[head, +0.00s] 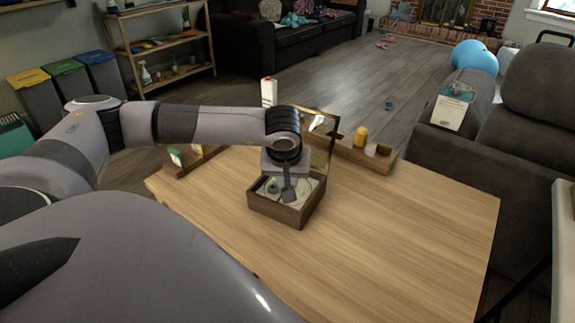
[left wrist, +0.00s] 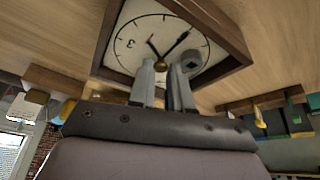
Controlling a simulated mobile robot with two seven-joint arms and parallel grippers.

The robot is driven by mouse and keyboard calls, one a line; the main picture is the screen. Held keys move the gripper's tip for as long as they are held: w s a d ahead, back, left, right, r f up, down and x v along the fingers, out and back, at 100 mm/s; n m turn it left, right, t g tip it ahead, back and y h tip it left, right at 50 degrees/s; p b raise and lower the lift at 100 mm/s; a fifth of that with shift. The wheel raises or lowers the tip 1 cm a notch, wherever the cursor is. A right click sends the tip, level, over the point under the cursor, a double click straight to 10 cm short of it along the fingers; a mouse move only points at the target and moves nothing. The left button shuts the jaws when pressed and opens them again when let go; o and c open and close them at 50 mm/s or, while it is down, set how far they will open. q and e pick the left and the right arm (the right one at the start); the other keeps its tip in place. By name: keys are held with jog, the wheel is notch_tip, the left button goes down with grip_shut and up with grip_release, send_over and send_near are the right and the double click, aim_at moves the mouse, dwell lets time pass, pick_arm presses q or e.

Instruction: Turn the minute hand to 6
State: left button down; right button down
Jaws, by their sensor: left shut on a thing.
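The clock (head: 299,219) sits in a square wooden case on the table, face up, with a thin framed lid standing open behind it. In the left wrist view the pale clock face (left wrist: 128,60) shows a numeral 3 and two dark hands (left wrist: 178,43) that meet near a gold knob (left wrist: 161,67) at the centre. My left gripper (head: 288,195) reaches down into the case from above. In the left wrist view its two fingertips (left wrist: 161,68) are close together on either side of the gold knob, shut on it. They hide part of the face. My right gripper is not in view.
The wooden table (head: 400,220) is clear to the right and front of the clock. A low wooden tray (head: 345,151) with a yellow item (head: 361,136) stands behind it. A white carton (head: 268,91) stands behind my arm. A grey sofa (head: 530,120) is on the right.

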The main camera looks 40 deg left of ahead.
pick_arm(q)
jog(key=c, duration=1.1)
grip_release()
jog(key=shift+r, duration=0.1)
jog(key=v, duration=0.7)
jog(key=shift+p, duration=0.3)
jog(key=shift+s, duration=0.1)
